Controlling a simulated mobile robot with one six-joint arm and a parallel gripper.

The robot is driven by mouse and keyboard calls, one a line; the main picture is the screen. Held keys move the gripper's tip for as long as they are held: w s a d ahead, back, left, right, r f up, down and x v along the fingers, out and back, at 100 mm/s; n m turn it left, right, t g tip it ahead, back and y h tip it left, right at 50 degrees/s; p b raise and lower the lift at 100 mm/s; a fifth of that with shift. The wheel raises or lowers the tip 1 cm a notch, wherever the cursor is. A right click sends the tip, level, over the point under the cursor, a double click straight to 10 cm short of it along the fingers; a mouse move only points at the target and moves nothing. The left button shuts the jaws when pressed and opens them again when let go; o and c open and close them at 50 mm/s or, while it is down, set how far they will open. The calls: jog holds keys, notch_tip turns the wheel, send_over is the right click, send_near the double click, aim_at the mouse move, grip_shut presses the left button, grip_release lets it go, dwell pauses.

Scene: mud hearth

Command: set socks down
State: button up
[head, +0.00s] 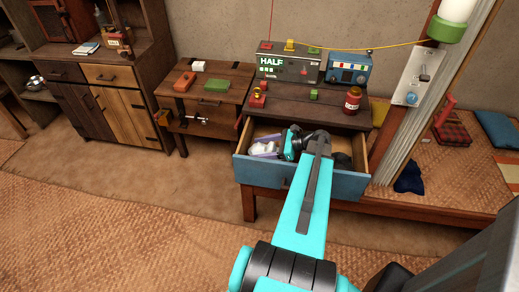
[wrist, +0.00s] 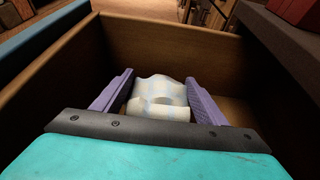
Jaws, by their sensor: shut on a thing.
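The white socks (wrist: 160,93), a pale bundle with faint bluish marks, are between the purple fingers of my gripper (wrist: 158,88). The gripper is shut on them. In the head view, the socks (head: 264,148) and my gripper (head: 266,147) are inside the open blue-fronted drawer (head: 338,184). The wrist view shows the drawer's brown wooden walls (wrist: 170,38) around the gripper. The socks are low in the drawer; whether they touch its bottom I cannot tell. My arm hides the drawer's middle.
Above the drawer, the tabletop (head: 325,108) holds a red jar (head: 352,100), a dark HALF box (head: 288,66) and a blue radio (head: 348,67). A small wooden table (head: 225,76) stands to the left. A dark blue cloth (head: 409,178) lies at right.

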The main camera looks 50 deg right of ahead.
aim_at(272, 148)
jog(key=shift+f, duration=0.25)
jog(key=shift+f, duration=0.6)
jog(key=o, duration=1.2)
jog(key=shift+r, duration=0.15)
jog(key=shift+s+r, duration=0.1)
jog(key=shift+r, duration=0.45)
jog(key=b+v, duration=0.2)
jog(key=v, duration=0.8)
jog(key=shift+s+d, duration=0.2)
jog(key=shift+s+d+r+b, duration=0.25)
jog(key=shift+s+d+b, duration=0.05)
jog(key=shift+s, duration=0.2)
